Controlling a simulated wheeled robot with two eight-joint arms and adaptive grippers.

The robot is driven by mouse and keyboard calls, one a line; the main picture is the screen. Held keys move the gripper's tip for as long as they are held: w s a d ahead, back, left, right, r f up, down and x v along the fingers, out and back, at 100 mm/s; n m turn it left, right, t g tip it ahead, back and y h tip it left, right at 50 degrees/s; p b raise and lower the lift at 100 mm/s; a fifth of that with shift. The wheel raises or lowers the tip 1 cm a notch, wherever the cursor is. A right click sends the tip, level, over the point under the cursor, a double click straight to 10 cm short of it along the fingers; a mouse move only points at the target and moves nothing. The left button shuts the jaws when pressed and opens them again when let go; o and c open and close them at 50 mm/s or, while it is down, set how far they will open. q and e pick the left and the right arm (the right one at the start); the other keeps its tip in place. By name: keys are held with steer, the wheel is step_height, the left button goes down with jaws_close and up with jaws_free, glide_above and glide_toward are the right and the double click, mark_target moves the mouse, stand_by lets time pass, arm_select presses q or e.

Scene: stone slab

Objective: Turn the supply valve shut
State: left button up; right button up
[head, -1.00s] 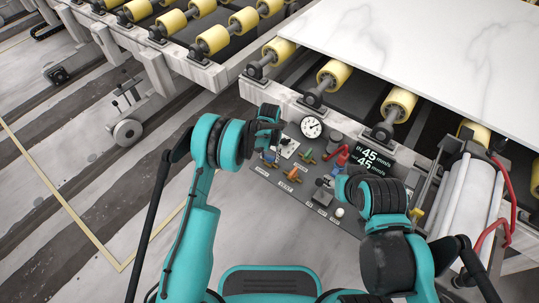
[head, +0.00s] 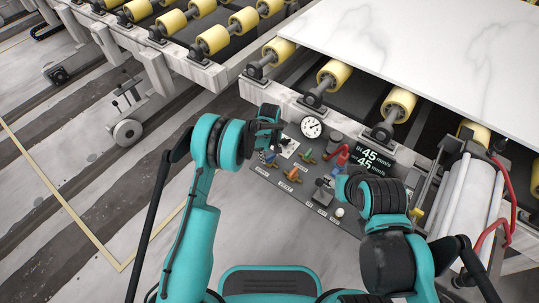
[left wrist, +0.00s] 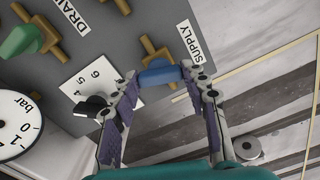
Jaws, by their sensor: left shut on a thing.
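The supply valve has a blue handle (left wrist: 160,76) on a brass body (left wrist: 152,48), beside the SUPPLY label (left wrist: 190,42) in the left wrist view. The handle lies across the line of the brass pipe. My left gripper (left wrist: 158,78) is shut on the handle, one finger at each end. In the head view my left gripper (head: 270,143) is over the panel's left end, with a bit of the blue handle (head: 267,156) showing below it. My right gripper (head: 339,186) is over the panel's right part; its fingers are mostly hidden behind its wrist.
A green-handled drain valve (left wrist: 20,42) and a pressure gauge (left wrist: 14,125) are close to my left gripper. The panel also holds an orange handle (head: 294,174), a red handle (head: 343,153) and a speed display (head: 371,160). Rollers and a stone slab (head: 430,50) stand behind.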

mark_target(269, 156)
arm_select(q)
steer(key=shift+n, duration=1.7)
steer(key=o, duration=1.2)
steer(key=shift+c, duration=0.2)
step_height(269, 156, up, 12)
